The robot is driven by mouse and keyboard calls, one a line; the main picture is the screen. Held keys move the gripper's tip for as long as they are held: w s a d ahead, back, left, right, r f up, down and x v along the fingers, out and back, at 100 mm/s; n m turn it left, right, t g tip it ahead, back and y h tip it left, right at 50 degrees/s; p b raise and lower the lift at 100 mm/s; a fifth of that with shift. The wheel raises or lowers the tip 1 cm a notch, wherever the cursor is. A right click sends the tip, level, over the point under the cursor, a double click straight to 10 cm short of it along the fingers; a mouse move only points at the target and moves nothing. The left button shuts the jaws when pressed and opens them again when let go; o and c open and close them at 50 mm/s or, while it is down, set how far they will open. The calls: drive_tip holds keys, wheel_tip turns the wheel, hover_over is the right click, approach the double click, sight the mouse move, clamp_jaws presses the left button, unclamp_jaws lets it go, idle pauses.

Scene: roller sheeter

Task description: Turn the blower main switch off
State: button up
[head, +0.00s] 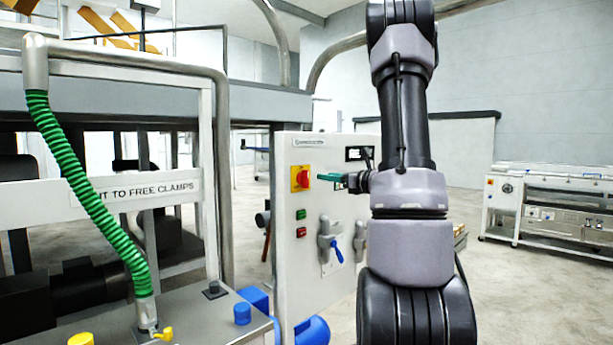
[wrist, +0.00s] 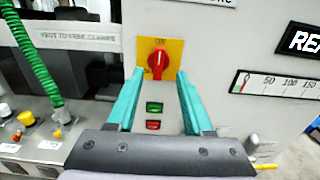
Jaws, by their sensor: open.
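The main switch is a red rotary knob on a yellow plate (head: 300,178) on the upper part of the grey control panel (head: 305,265). In the wrist view the red knob (wrist: 158,63) stands with its grip roughly upright, and small lettering shows above it. My gripper (wrist: 160,76) has its two teal fingers apart, one to each side of the knob's line and slightly below it. In the head view my gripper (head: 330,178) is right of the switch at about its height. No contact with the knob is visible.
Below the switch are a green button (wrist: 154,107) and a red button (wrist: 153,125). A blue-handled lever (head: 337,250) is lower on the panel. A display (wrist: 303,40) and a gauge (wrist: 277,84) are to the right. A green hose (head: 90,190) is at left.

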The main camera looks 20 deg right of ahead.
sight(308, 174)
drive_tip(key=x, duration=0.8)
drive_tip(key=shift+w+a, duration=0.15)
drive_tip(key=shift+w, duration=0.15)
clamp_jaws()
